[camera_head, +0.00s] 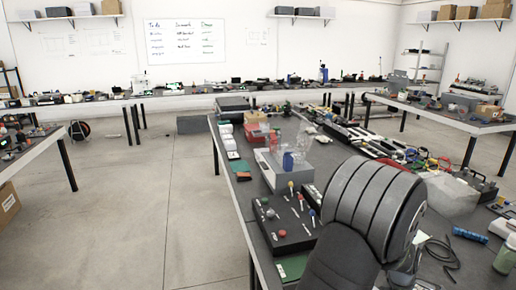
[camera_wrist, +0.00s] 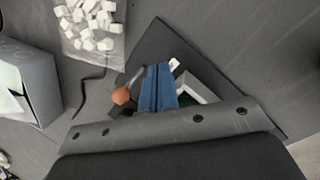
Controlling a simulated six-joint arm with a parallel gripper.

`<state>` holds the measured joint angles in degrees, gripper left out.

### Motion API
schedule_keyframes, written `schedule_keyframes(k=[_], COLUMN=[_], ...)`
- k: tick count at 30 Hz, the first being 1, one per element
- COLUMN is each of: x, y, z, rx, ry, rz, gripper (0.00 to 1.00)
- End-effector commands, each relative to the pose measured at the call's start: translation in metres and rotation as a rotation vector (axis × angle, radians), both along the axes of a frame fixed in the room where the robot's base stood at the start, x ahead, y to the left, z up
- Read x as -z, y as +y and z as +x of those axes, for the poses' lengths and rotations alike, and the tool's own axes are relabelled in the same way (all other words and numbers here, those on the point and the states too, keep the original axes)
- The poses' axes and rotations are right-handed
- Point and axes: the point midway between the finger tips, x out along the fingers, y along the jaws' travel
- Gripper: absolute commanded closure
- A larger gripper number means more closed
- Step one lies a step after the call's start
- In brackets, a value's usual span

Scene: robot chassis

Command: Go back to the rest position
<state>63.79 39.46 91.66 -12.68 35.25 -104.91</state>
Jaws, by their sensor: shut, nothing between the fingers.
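My gripper (camera_wrist: 158,74) shows in the wrist view as two blue fingers pressed together, with nothing between them. It points down over a dark panel (camera_wrist: 165,38) that lies on the grey table. An orange round knob (camera_wrist: 121,96) shows just left of the fingers, partly beside the grey bolted mount of my gripper. I cannot tell the height of the fingertips over the panel. In the head view my dark ribbed arm fills the lower right, and my fingers cannot be made out there.
In the wrist view a clear bag of white cubes (camera_wrist: 90,24) lies at upper left, above a pale box (camera_wrist: 27,90). In the head view a dark board with knobs (camera_head: 282,222) stands left of my arm. The concrete floor (camera_head: 135,210) at left is clear.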

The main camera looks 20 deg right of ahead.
Motion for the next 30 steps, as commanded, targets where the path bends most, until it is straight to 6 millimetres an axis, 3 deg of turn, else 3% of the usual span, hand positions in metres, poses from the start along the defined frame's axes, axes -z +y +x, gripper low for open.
schedule_keyframes(k=[12,30], x=[0.0024,0.0029], y=[-0.0004,0.0000], z=[-0.0056,-0.0054], rx=[0.000,-0.001], ry=[-0.127,-0.139], rz=[-0.001,0.000], gripper=[1.00,1.00])
